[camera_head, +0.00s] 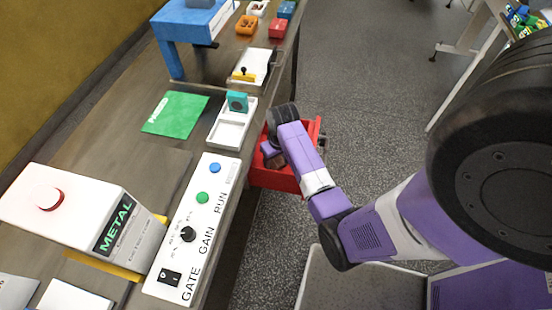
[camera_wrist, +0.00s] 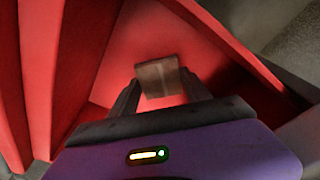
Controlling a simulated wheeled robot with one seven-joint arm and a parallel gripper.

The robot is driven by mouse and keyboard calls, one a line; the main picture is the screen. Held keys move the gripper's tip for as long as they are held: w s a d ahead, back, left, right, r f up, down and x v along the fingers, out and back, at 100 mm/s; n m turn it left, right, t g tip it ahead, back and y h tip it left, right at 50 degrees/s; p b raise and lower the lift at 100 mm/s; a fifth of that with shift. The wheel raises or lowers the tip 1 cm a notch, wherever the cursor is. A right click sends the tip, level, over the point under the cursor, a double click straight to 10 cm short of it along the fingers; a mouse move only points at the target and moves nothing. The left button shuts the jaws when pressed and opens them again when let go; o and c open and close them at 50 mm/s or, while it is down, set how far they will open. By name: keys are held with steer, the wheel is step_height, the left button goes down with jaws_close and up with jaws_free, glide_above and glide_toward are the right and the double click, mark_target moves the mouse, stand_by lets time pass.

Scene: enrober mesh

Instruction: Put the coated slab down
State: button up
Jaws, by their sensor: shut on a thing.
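My gripper shows in the wrist view (camera_wrist: 160,88), shut on a small brown slab (camera_wrist: 157,72) held between its two fingertips. The slab is inside the red bin (camera_wrist: 85,50), whose red walls surround it there. In the head view my forearm reaches down over the same red bin (camera_head: 272,180), beside the table's right edge. My wrist hides much of the bin's inside, and I cannot tell whether the slab touches the bin floor.
On the table stand a white tray (camera_head: 224,140) with a teal block (camera_head: 237,102), a green card (camera_head: 175,113), a METAL-labelled box (camera_head: 75,205) and a control panel (camera_head: 200,235) with buttons. A blue machine (camera_head: 185,28) and small coloured bins are farther back.

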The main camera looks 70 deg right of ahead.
mark_target(279, 165)
steer(key=shift+f, duration=0.4)
steer(key=o, duration=1.5)
steer(key=shift+o, duration=0.2)
step_height(279, 165, up, 13)
steer(key=s+a, duration=0.1)
steer(key=shift+s, duration=0.15)
